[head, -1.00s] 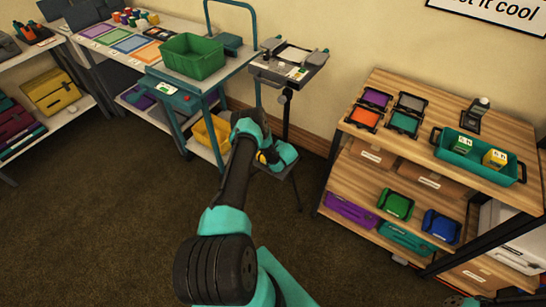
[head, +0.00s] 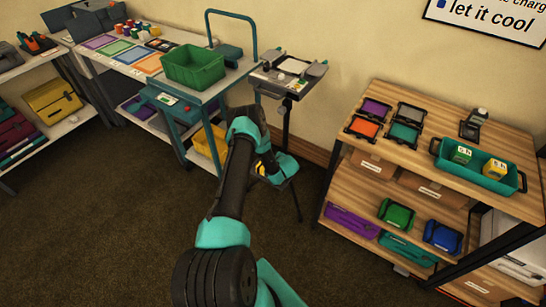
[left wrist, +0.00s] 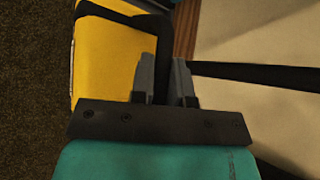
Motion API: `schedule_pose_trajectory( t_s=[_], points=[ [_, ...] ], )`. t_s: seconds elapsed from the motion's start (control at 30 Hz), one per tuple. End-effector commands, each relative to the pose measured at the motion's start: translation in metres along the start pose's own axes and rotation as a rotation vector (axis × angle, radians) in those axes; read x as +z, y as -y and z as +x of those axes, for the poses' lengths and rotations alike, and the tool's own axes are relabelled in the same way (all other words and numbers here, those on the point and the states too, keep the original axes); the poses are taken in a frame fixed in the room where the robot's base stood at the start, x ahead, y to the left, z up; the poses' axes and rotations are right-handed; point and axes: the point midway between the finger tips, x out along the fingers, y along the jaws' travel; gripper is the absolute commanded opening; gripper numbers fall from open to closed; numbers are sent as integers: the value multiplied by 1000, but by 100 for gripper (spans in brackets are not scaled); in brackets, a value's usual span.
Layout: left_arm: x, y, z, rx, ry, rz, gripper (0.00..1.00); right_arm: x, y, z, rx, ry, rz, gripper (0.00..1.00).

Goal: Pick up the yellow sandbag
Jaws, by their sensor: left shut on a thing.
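The yellow sandbag (head: 261,168) shows as a small yellow and dark patch beside my left gripper in the head view, mostly hidden by the gripper and arm. In the left wrist view the sandbag (left wrist: 105,55) is large, yellow, with a black strap (left wrist: 160,40) running down to the fingers. My left gripper (left wrist: 166,75) is shut on the sandbag at this strap. In the head view my left gripper (head: 272,172) is low, by the legs of the stand. Whether the sandbag touches the floor is hidden. My right gripper is not in view.
A dark stand (head: 287,78) with a small tray rises behind my gripper; a dark bar (left wrist: 260,76) crosses close by in the wrist view. A blue cart (head: 187,110) with a green bin (head: 193,66) is left, a wooden shelf (head: 415,130) right. Carpet (head: 100,220) is open at left.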

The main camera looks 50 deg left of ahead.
Motion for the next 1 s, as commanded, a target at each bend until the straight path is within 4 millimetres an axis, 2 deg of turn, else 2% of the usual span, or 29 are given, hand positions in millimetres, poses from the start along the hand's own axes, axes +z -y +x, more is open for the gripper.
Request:
schedule_pose_trajectory(
  t_s=[0.3,0.5,0.7,1.0],
  points=[
    [-1,-38,-50,-3,0,2,0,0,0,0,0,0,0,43],
    [-2,-59,-75,-3,1,0,0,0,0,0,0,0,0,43],
    [-2,-70,-88,-3,1,0,0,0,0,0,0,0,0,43],
    [-2,-72,-91,-4,2,-1,0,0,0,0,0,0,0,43]
  ],
)
